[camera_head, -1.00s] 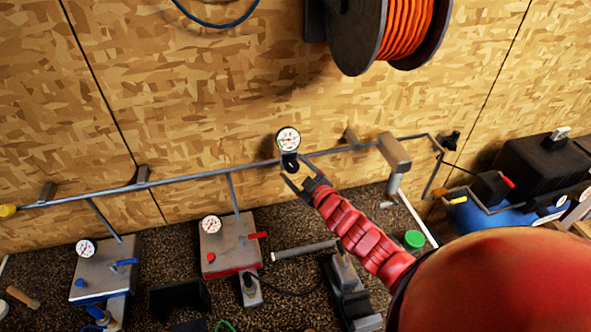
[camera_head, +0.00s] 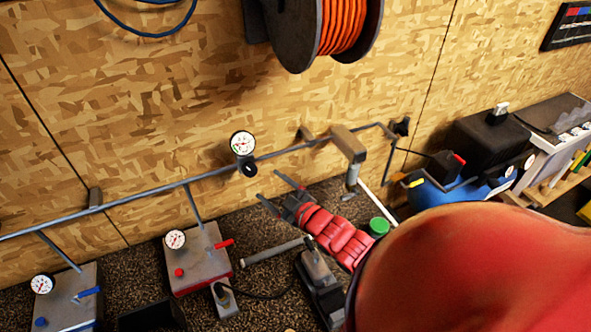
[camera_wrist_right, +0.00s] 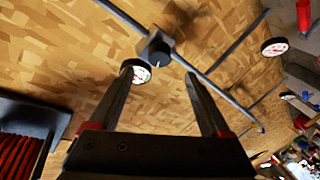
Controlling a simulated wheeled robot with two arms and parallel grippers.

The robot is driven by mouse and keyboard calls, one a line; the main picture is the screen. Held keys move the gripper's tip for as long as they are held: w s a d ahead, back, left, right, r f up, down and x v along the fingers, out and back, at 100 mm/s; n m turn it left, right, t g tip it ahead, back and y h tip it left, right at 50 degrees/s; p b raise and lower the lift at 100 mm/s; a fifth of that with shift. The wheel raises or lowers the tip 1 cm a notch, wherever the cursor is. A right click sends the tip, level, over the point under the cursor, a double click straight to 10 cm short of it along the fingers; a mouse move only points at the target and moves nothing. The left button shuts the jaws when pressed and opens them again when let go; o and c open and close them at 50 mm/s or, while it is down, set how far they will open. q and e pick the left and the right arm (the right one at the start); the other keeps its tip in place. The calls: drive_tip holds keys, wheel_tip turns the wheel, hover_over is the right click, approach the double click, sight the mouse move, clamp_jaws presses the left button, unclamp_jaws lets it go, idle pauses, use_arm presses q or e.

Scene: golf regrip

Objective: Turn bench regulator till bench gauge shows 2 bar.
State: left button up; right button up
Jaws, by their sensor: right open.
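A round white gauge (camera_head: 242,143) sits on the wall pipe, above a black regulator knob (camera_head: 248,168). I take these as the bench gauge and bench regulator. The dial's needle is too small to read surely. My right gripper (camera_head: 269,184) is open and empty, its fingertips a little right of and below the knob, apart from it. In the right wrist view, the knob (camera_wrist_right: 158,50) shows beyond and between the open fingers (camera_wrist_right: 162,80). The gauge (camera_wrist_right: 141,72) is partly hidden behind the left finger there. My left gripper is not in view.
The grey pipe (camera_head: 150,194) runs along the plywood wall. Red-trimmed (camera_head: 200,262) and blue-trimmed (camera_head: 72,292) grey boxes with gauges stand lower left. A grey fitting (camera_head: 348,143) hangs from the pipe at right. An orange hose reel (camera_head: 300,35) is above.

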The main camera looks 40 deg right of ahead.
drive_tip(key=s, duration=0.9)
drive_tip(key=shift+d+r, duration=0.2)
drive_tip(key=shift+r, duration=0.25)
